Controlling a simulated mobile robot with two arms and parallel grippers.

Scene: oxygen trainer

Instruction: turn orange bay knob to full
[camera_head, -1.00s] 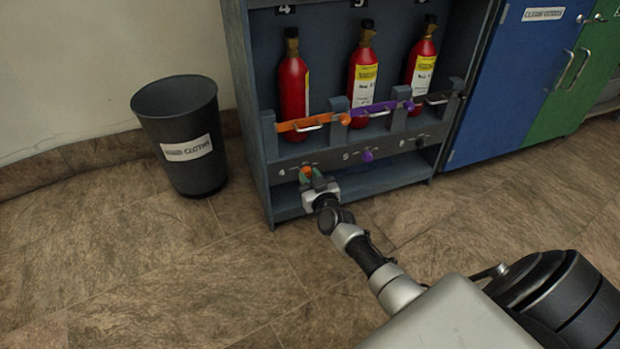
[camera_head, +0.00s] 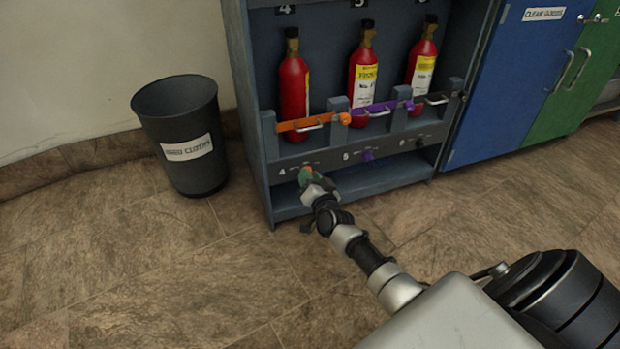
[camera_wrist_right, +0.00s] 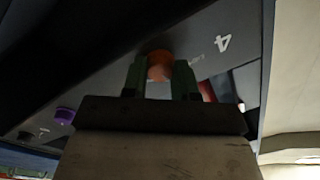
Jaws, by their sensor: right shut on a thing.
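The orange bay knob (camera_head: 307,172) sits on the front rail of the cabinet, under the number 4 and the orange bar (camera_head: 306,123). My right gripper (camera_head: 308,175) is shut on this knob. In the right wrist view the orange knob (camera_wrist_right: 160,66) shows between the two green fingers of my right gripper (camera_wrist_right: 160,78), with the panel and its number 4 tilted behind it. The fingers hide part of the knob, and I cannot read its setting. My left gripper is not in view.
A purple knob (camera_head: 368,156) and a black knob (camera_head: 419,143) sit further right on the same rail. Red cylinders stand behind bars above. A dark bin (camera_head: 180,120) stands left of the cabinet. A blue locker (camera_head: 530,70) stands right. Floor in front is open.

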